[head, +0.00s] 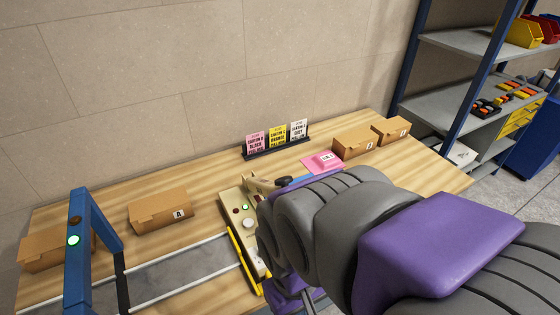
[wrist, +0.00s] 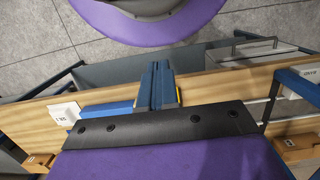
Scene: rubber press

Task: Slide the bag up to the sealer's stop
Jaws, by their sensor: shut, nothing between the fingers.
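A pink bag (head: 318,166) with a white label lies flat on the table behind my arm in the head view. A beige machine (head: 236,202) with red and green lamps, a white round button and a yellow edge, likely the sealer, stands left of my arm. My arm hides its right part, and I cannot pick out its stop. My gripper (wrist: 158,85) shows in the wrist view, shut and empty over the wooden table; the arm hides it in the head view. A blue bar (wrist: 108,108) and a pale labelled piece (wrist: 62,112) lie left of the fingers; I cannot tell whether that piece is the bag.
A black rack (head: 275,147) holds three cards. Brown cartons stand on the table, one marked A (head: 159,211), others (head: 354,142) at the right. A blue frame (head: 78,240) straddles a grey belt (head: 185,275) at left. Shelves (head: 460,93) stand at the right.

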